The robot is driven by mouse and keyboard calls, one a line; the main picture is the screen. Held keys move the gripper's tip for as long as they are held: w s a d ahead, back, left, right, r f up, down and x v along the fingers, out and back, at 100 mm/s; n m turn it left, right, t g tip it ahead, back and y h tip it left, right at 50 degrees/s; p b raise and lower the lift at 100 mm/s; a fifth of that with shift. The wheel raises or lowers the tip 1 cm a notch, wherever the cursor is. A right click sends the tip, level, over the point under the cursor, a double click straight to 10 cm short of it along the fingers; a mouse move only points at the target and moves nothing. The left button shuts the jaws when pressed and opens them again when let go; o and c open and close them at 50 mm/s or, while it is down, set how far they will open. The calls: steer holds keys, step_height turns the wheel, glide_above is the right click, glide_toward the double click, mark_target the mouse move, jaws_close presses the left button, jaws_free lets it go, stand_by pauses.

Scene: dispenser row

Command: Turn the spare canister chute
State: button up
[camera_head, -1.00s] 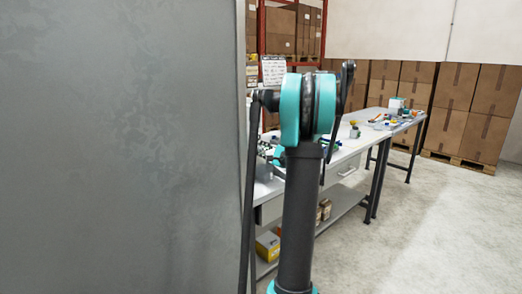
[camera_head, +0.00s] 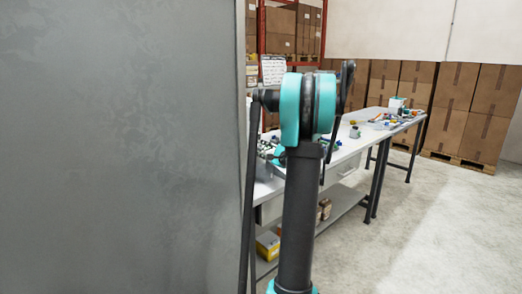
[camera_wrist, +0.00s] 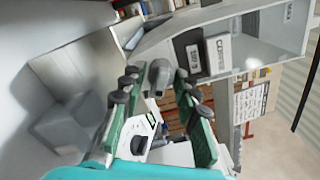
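In the wrist view my gripper (camera_wrist: 156,80) has its two green fingers spread apart. A grey rounded spout-like part (camera_wrist: 159,76) shows between the fingertips. It may be the chute; I cannot tell whether a finger touches it. Beyond it, a pale housing (camera_wrist: 262,50) carries a dark label plate (camera_wrist: 190,57) and a white label plate (camera_wrist: 218,52), whose lettering is too small to read surely. The head view shows neither the chute nor my gripper; a large grey panel fills its left side and my arm stands before it.
In the head view a long workbench (camera_head: 347,150) with small items runs away to the right. A yellow box (camera_head: 267,245) sits on its lower shelf. Stacked cartons (camera_head: 452,86) line the back wall. The floor at right is clear.

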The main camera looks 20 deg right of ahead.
steer(key=v, duration=1.2)
